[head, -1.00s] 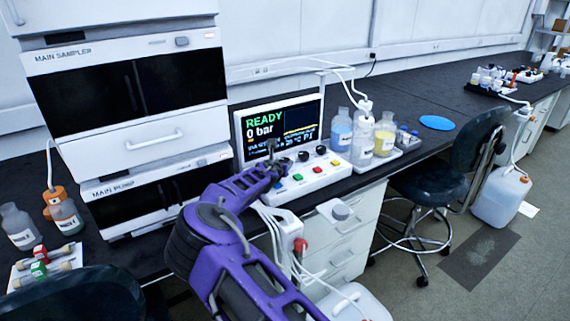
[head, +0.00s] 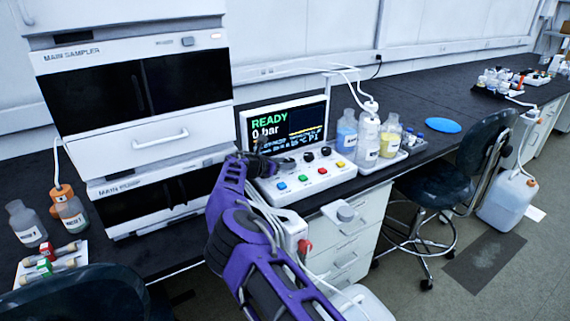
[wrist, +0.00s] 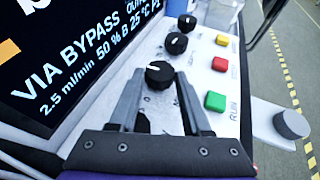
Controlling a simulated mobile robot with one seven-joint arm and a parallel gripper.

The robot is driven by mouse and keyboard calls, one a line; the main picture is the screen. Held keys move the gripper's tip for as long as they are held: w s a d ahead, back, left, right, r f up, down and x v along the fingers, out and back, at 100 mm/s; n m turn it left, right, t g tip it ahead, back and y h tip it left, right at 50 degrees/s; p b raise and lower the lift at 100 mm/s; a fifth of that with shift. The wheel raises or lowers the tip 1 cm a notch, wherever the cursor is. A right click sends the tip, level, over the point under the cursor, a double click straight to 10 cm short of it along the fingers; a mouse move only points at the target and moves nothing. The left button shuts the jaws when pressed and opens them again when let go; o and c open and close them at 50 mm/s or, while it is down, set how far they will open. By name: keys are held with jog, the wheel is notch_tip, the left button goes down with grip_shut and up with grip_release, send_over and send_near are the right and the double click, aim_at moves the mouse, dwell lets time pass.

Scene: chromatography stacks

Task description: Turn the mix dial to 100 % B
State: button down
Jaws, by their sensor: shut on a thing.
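The control box (head: 300,192) stands on the black bench with its screen (head: 285,128) lit, reading READY and 0 bar. In the wrist view the screen (wrist: 65,60) reads 2.5 ml/min and 50 % B. A row of black dials runs below the screen: a near dial (wrist: 159,72), a middle dial (wrist: 176,43) and a far dial (wrist: 187,22). My gripper (wrist: 157,82) is shut on the near dial, its fingertips at the dial's sides. I cannot read which dial is the mix dial. In the head view my gripper (head: 283,164) is small and partly hides the near dial.
Green (wrist: 215,101), red (wrist: 220,64) and yellow (wrist: 222,39) buttons sit beside the dials. Bottles (head: 367,140) stand in a tray to the right of the box. The white stacked modules (head: 140,140) rise to the left. A stool (head: 440,170) stands in front of the bench.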

dwell(0.4)
jog(key=shift+c, duration=1.8)
grip_release()
notch_tip(320, 180, up, 10)
jog(key=p, duration=0.1)
jog(key=shift+p, duration=0.3)
